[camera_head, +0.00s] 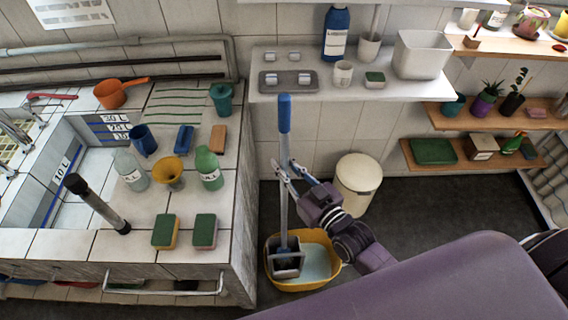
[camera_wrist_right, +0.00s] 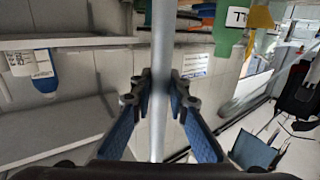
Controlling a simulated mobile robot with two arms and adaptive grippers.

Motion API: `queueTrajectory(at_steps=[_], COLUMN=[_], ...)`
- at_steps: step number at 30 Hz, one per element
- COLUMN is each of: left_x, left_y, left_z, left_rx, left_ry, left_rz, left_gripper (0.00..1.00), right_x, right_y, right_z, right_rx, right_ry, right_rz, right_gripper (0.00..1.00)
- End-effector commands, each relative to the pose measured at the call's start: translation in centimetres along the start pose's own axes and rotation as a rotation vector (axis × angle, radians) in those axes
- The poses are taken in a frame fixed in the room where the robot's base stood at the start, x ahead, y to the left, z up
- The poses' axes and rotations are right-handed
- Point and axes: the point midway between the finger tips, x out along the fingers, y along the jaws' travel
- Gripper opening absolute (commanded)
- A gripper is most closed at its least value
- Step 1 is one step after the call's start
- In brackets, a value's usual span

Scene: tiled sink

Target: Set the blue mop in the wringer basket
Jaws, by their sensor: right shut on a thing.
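The blue mop (camera_head: 284,120) stands nearly upright, with a blue grip on top and a grey pole. My right gripper (camera_head: 287,172) is shut around the pole, about midway up. In the right wrist view the pole (camera_wrist_right: 162,50) runs between the fingers of the right gripper (camera_wrist_right: 160,88). The pole's lower end goes down into the dark grey wringer basket (camera_head: 287,268), on the left side of the yellow bucket (camera_head: 315,286). The mop head is not visible, and I cannot tell whether it rests on the basket's bottom. My left gripper is not in view.
The tiled sink counter (camera_head: 215,257) stands close left of the bucket, with sponges (camera_head: 204,231) and bottles on it. A white shelf (camera_head: 330,94) is behind the mop. A cream bin (camera_head: 358,180) stands behind my right gripper. Dark floor (camera_head: 440,205) is clear to the right.

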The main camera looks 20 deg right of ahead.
Motion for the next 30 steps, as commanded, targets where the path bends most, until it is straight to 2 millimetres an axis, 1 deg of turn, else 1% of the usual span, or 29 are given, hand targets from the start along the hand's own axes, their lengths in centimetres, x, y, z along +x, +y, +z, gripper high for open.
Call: queueTrajectory(at_steps=[7,11,12,16,17,24,27,30], left_x=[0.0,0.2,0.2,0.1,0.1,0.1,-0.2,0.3], left_y=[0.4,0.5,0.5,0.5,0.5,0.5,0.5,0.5], left_z=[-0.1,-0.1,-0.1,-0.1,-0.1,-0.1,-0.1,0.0], left_rx=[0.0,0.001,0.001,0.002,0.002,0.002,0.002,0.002], left_ry=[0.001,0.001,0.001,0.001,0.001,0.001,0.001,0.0], left_rz=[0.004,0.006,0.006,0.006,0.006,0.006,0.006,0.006], left_gripper=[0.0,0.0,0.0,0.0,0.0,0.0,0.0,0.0], right_x=[0.1,0.1,0.0,0.0,0.0,0.0,0.0,-1.0], right_y=[0.0,0.0,0.0,0.0,0.0,0.0,0.0,0.0], right_z=[-0.1,0.2,0.5,0.4,0.4,0.4,-0.1,0.4], right_rx=[-0.001,0.0,0.0,0.0,0.0,0.0,0.0,0.001], right_ry=[0.008,0.007,0.001,0.001,0.001,0.001,0.001,-0.001], right_rz=[0.0,0.0,0.0,0.0,0.0,0.0,0.0,0.0], right_gripper=[0.0,0.0,0.16,0.3,0.32,0.32,0.32,0.32])
